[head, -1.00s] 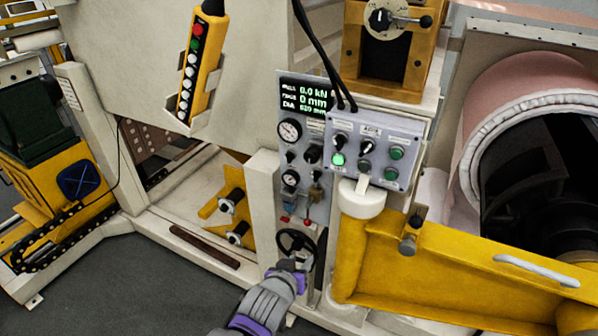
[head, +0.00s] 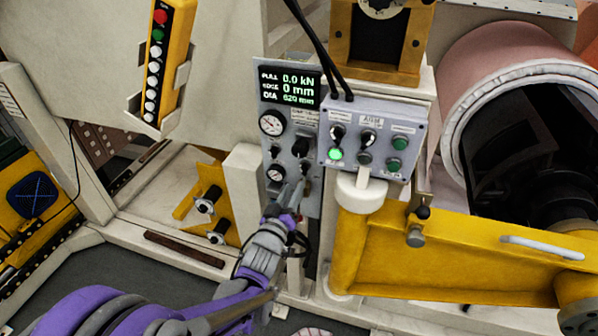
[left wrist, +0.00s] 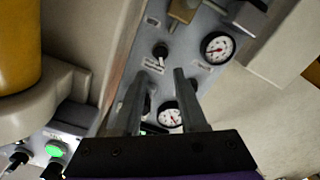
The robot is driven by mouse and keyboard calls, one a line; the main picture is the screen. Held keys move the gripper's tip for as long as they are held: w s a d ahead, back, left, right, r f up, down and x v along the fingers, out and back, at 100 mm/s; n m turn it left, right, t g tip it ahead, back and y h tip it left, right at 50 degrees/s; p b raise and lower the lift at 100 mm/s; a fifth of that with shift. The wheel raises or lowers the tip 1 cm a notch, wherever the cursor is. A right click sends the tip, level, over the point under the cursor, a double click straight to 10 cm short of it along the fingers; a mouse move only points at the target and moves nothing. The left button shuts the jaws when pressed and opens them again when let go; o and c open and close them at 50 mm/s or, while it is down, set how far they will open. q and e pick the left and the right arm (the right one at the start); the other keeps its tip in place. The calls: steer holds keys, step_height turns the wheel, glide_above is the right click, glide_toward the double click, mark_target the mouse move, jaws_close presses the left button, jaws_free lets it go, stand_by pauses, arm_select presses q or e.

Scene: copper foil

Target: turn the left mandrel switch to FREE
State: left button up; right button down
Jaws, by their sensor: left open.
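The grey switch panel (head: 262,97) carries two dial gauges and several small black switches. A large black knob (head: 301,147) sits right of the gauges, with another black switch (head: 304,166) below it. The labels are too small to read, so I cannot tell which is the left mandrel switch. My left gripper (head: 290,190) is in front of the panel's lower part, open and empty. In the left wrist view its fingers (left wrist: 158,82) point at the panel, with a black switch (left wrist: 160,50) just beyond the tips and apart from them. A dark knob shows partly between the fingers. My right gripper is out of view.
A grey control box (head: 372,115) with a lit green button stands close right of the panel, above a white post cap (head: 360,198) and yellow arm (head: 450,260). A yellow pendant (head: 165,60) hangs at left. A cream post (head: 242,180) borders the panel.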

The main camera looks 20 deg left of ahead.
mark_target(301, 171)
arm_select(q)
steer(key=w+p, duration=0.1)
steer(key=w, duration=0.6)
steer(key=shift+w, duration=0.2)
jaws_close()
